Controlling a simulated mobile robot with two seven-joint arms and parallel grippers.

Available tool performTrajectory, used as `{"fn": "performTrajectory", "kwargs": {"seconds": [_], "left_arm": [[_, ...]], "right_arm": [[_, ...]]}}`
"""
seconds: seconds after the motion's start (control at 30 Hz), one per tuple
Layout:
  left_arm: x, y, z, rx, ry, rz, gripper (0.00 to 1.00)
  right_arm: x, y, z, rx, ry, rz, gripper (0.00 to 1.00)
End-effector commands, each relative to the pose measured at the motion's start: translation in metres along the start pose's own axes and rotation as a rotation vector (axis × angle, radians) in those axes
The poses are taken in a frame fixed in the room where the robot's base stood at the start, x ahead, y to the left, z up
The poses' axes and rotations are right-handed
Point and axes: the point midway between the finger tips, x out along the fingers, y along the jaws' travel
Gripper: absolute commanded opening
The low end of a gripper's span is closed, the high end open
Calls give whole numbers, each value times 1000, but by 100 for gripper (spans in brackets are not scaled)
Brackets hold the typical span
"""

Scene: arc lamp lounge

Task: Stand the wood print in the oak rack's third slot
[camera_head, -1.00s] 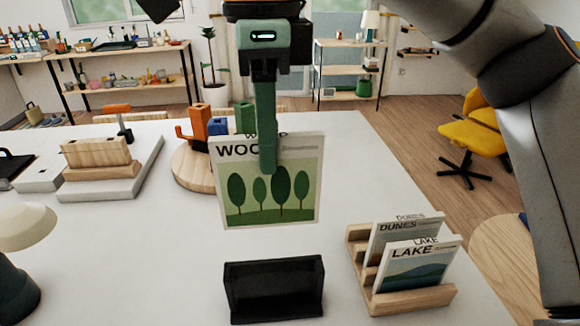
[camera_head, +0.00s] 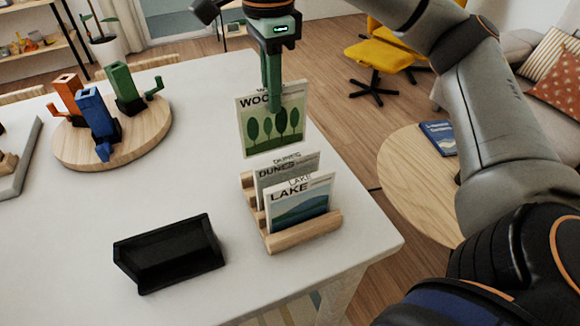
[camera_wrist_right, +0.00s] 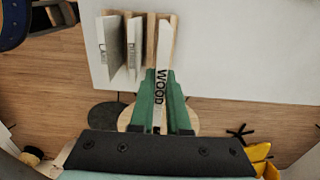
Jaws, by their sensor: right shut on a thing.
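My right gripper (camera_head: 272,80) is shut on the upper edge of the wood print (camera_head: 272,128), a white card with green trees. The print hangs upright at the far end of the oak rack (camera_head: 305,232). The rack holds the lake print (camera_head: 302,208) in front and the dunes print (camera_head: 268,178) behind it. In the right wrist view, the green fingers (camera_wrist_right: 160,110) grip the wood print (camera_wrist_right: 165,55), which lines up over the rack end beyond the dunes print. My left gripper is out of view.
A black empty holder (camera_head: 170,258) lies on the white table (camera_head: 200,110) left of the rack. A round wooden board (camera_head: 110,145) with orange, blue and green pieces stands farther left. The rack is near the table's right edge, with a round wooden table (camera_head: 420,185) beyond.

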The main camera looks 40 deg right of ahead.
Motion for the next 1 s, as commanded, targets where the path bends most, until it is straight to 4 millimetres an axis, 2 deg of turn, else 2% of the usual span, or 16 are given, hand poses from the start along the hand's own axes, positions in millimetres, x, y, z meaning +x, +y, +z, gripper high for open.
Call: {"fn": "performTrajectory", "kwargs": {"seconds": [0.17,0.3,0.53,0.7,0.8,1.0], "left_arm": [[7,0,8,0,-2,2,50],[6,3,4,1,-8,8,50],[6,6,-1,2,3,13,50],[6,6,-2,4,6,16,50],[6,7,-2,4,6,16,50],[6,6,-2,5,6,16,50]], "right_arm": [[33,0,-4,-2,4,5,0],[53,0,-5,1,4,2,0],[72,-1,-5,2,4,1,0],[96,0,-5,1,5,2,0],[102,-1,-4,2,2,0,0],[102,-1,-4,1,1,0,0]]}}
